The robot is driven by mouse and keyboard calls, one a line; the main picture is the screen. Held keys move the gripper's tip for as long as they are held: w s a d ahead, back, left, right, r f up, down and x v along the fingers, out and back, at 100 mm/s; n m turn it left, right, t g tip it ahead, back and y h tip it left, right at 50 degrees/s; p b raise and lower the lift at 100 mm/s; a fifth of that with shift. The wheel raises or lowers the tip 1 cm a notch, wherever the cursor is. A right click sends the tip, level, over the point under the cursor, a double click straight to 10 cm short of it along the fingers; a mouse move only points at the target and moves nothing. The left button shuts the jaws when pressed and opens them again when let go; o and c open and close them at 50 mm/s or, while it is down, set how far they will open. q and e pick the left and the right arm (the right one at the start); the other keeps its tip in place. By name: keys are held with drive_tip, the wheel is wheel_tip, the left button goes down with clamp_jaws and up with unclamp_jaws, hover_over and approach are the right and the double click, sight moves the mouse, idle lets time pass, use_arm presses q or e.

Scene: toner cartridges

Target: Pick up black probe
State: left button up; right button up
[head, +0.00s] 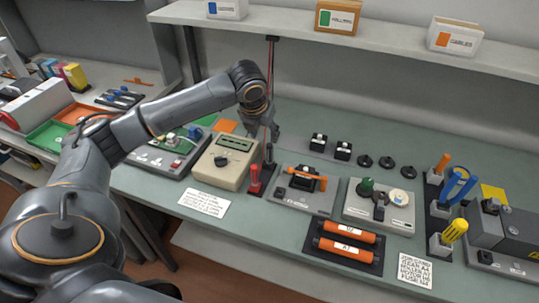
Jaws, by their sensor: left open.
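The black probe (269,154) stands upright beside the beige multimeter (224,160), behind the red probe (255,178). My left gripper (268,136) points down just above the black probe's top. It is open, and the fingers are small in the picture. I cannot tell whether the fingers touch the probe or surround its tip. My right gripper is not in view.
A grey unit with an orange bar (306,186) is close on the right. Orange rollers (345,240) lie in a black tray near the bench front. White label cards lie nearby. A shelf (380,35) runs above the back, and a thin red cable hangs from it behind my wrist.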

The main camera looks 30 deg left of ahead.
sight(268, 147)
use_arm(q)
drive_tip(key=x, duration=0.7)
drive_tip(key=shift+d+p, duration=0.1)
drive_tip(key=shift+p, duration=0.25)
drive_tip(key=shift+w+f+p, duration=0.25)
drive_tip(key=shift+f+p, duration=0.05)
drive_tip(key=shift+f, duration=0.2)
drive_tip(key=p+x, duration=0.1)
drive_tip(key=x, duration=0.3)
drive_tip(key=shift+w+f, duration=0.1)
drive_tip(key=shift+f, duration=0.05)
drive_tip(key=shift+c, duration=0.4)
clamp_jaws()
